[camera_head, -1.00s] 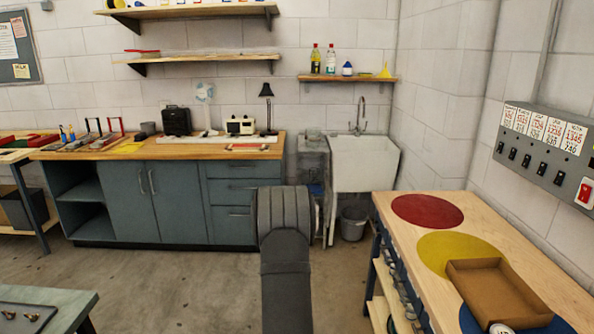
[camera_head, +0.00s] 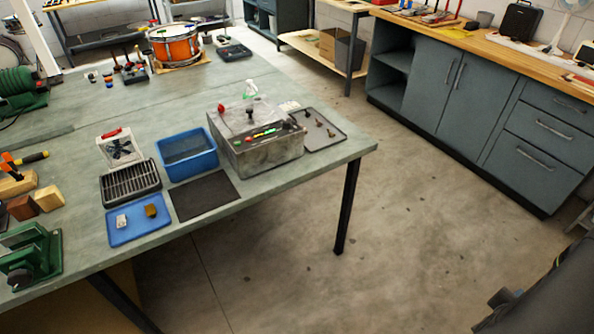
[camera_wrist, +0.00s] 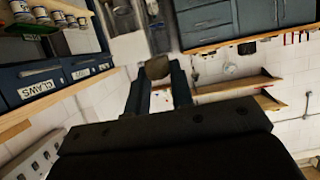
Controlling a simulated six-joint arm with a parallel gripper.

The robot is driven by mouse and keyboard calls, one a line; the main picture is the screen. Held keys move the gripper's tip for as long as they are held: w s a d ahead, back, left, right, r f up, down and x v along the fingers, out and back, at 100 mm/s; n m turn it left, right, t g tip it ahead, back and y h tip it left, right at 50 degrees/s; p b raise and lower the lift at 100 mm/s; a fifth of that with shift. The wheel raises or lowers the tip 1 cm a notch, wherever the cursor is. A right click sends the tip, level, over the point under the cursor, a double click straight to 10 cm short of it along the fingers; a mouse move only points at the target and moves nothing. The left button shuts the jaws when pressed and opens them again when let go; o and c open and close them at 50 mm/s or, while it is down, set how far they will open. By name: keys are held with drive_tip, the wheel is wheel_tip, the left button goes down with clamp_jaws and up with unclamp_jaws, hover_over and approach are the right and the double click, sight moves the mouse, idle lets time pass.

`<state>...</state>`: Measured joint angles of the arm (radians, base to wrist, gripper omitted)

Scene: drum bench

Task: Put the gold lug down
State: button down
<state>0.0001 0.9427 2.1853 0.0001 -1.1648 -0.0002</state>
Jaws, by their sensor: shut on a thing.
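In the wrist view my gripper (camera_wrist: 158,77) is shut on a small dull gold-brown block, the gold lug (camera_wrist: 157,67), held between the two dark fingertips. The lug is in the air, apart from any surface that I can see. In the head view only a dark part of my arm shows at the lower right; the gripper and held lug are out of that view. A blue tray (camera_head: 127,235) lies on the grey-green bench (camera_head: 265,193), bearing a pale silvery piece (camera_head: 121,221) and another gold-brown piece (camera_head: 151,211).
Beside the tray are a black mat (camera_head: 204,195), a blue bin (camera_head: 186,155), a black slotted rack (camera_head: 130,183) and a grey metal tank (camera_head: 255,150). A green vise (camera_head: 30,258) stands at the left. Labelled drawers (camera_wrist: 85,73) show in the wrist view.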

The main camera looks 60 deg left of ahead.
wheel_tip(320, 180, up, 21)
drive_tip(key=w+a+n+g+y, duration=0.15)
drive_tip(key=a+n+y, duration=0.3)
drive_tip(key=a, duration=1.75)
drive_tip(key=s+a+n+g+y, duration=0.15)
drive_tip(key=s+a, duration=0.25)
drive_tip(key=a, duration=0.7)
drive_tip(key=s+a+n+y, duration=0.3)
drive_tip(key=a, duration=0.7)
drive_tip(key=s+a+n+g+y, duration=0.2)
drive_tip(key=s+a+g, duration=0.1)
drive_tip(key=s+a, duration=0.9)
drive_tip(key=n+g+y, duration=0.2)
drive_tip(key=n+g, duration=0.5)
drive_tip(key=g, duration=0.1)
hover_over(205, 197)
wheel_tip(205, 197, down, 4)
wheel_tip(205, 197, down, 11)
drive_tip(key=shift+f, duration=0.1)
